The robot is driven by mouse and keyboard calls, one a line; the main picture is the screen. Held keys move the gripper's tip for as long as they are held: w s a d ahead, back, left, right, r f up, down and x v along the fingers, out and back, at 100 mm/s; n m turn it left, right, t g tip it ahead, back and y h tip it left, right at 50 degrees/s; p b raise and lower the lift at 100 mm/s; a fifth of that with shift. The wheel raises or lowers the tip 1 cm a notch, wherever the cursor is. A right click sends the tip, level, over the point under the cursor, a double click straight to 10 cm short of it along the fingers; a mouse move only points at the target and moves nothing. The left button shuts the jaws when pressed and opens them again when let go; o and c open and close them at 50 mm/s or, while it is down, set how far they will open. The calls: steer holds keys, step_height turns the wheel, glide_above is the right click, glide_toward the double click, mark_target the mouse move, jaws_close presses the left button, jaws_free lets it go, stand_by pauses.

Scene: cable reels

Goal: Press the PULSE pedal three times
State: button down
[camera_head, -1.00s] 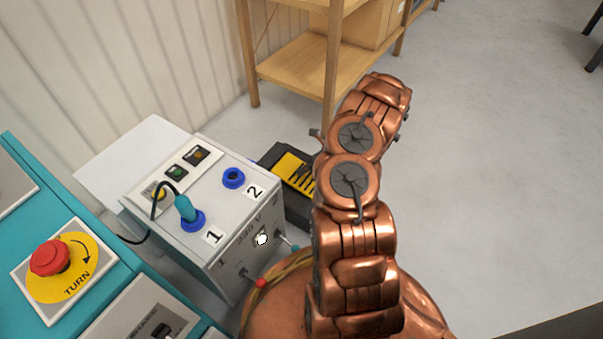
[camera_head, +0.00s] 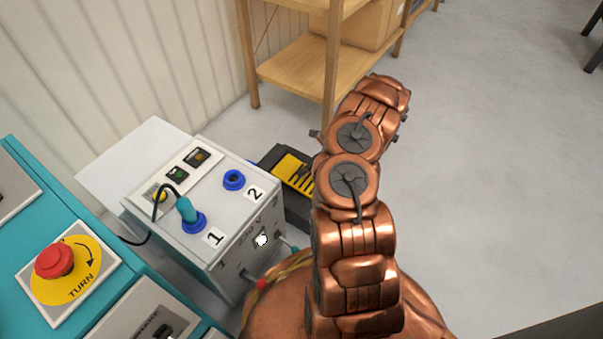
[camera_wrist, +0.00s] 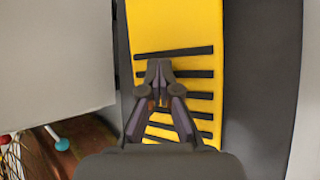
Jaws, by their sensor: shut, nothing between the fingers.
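The pedal (camera_head: 293,170) is a yellow plate with black ribs in a dark housing, on the floor beside the grey control box; my arm hides part of it in the head view. No PULSE lettering is readable on it. In the wrist view the yellow pedal (camera_wrist: 178,28) fills the middle. My gripper (camera_wrist: 158,66) is shut and empty, with its fingertips over the ribbed part of the pedal. I cannot tell whether the tips touch it. In the head view my arm hides the fingers.
The grey box (camera_head: 165,222) has sockets 1 and 2, with a teal plug (camera_head: 187,209) in socket 1. Levers stick out from its front. A teal console with a red stop button (camera_head: 54,260) is at left. A wooden shelf (camera_head: 300,68) stands behind. Floor at right is clear.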

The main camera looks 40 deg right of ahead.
mark_target(304, 177)
steer(key=shift+r+p, duration=1.25)
steer(key=shift+r, duration=0.05)
step_height(304, 177, up, 5)
steer(key=p, duration=0.4)
steer(key=shift+p, duration=0.35)
stand_by(1.4)
steer(key=shift+s+a+r+m+t+h, duration=0.1)
steer(key=shift+r+m+t+h, duration=0.8)
steer(key=shift+m, duration=0.6)
steer(key=shift+s+r+m+t+h, duration=0.1)
steer(key=shift+r+m+t+h, duration=0.75)
steer(key=shift+m, duration=0.65)
steer(key=shift+r, duration=0.1)
